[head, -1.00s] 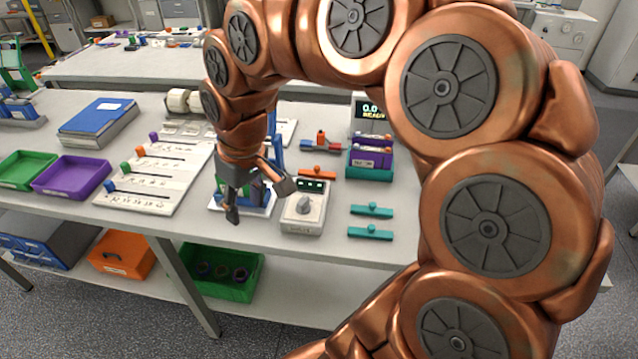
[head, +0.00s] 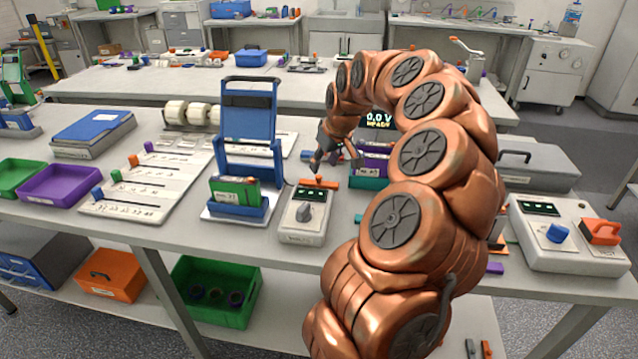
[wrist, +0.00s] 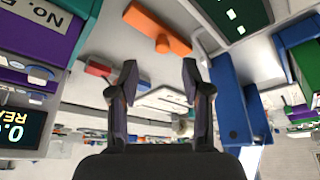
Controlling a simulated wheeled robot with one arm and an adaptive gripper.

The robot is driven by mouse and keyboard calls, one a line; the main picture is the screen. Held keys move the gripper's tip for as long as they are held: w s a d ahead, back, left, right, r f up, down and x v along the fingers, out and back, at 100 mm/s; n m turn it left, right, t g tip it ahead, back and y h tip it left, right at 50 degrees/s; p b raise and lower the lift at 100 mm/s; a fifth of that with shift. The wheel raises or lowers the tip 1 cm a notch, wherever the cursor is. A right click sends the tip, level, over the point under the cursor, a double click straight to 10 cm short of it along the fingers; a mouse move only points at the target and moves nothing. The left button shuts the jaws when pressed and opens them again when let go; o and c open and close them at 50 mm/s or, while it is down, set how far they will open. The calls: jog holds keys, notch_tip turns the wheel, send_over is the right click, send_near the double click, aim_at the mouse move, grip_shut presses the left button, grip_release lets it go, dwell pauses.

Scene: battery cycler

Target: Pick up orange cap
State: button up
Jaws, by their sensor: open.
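The orange cap (head: 322,183), a flat bar with a small round knob, lies on the bench behind the grey dial box (head: 305,216). In the wrist view the orange cap (wrist: 150,27) shows near the top, with its knob, beyond the fingertips. My gripper (head: 335,163) is above and just behind the cap in the head view. Its two dark fingers (wrist: 160,78) are spread apart with nothing between them in the wrist view. The cap appears apart from the fingers.
A blue upright holder (head: 247,145) with a green cell stands left of the cap. A purple and teal battery block (head: 370,165) and a lit display (head: 378,120) are close on the right. A red piece (wrist: 98,68) lies nearby.

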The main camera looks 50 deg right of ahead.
aim_at(319, 176)
jog(key=shift+p+x, duration=0.8)
jog(key=shift+x, duration=1.9)
jog(key=shift+s+a, duration=0.15)
jog(key=shift+a, duration=0.05)
grip_shut()
